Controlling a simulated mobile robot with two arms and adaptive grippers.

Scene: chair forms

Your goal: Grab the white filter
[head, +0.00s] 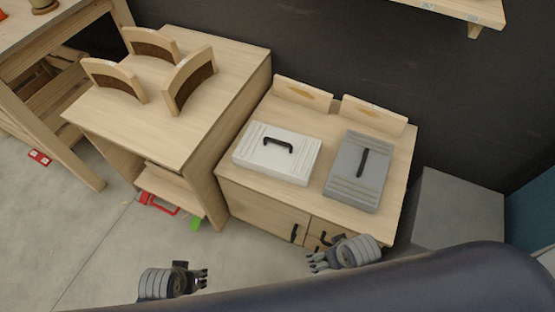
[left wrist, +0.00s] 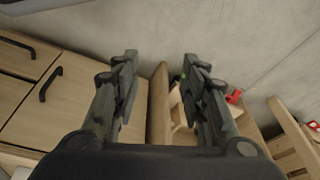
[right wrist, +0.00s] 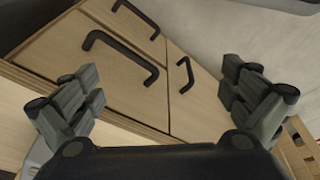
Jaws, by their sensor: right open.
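The white filter (head: 277,154) is a flat, ribbed white box with a black handle on top. It lies on the low wooden cabinet (head: 228,182) in the head view, left of a similar grey box (head: 357,171). My left gripper (head: 205,279) is in front of and below the cabinet, apart from the filter. Its fingers are spread and empty in the left wrist view (left wrist: 160,66). My right gripper (head: 313,262) is near the cabinet's front, below the boxes. It is open and empty in the right wrist view (right wrist: 160,78), facing the cabinet's drawers.
A taller wooden cabinet (head: 222,85) with several curved wooden pieces stands left of the low one. Two wooden chair-back forms (head: 302,95) stand behind the boxes. A grey block (head: 458,208) stands at the right. Red and green items lie low under the taller cabinet.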

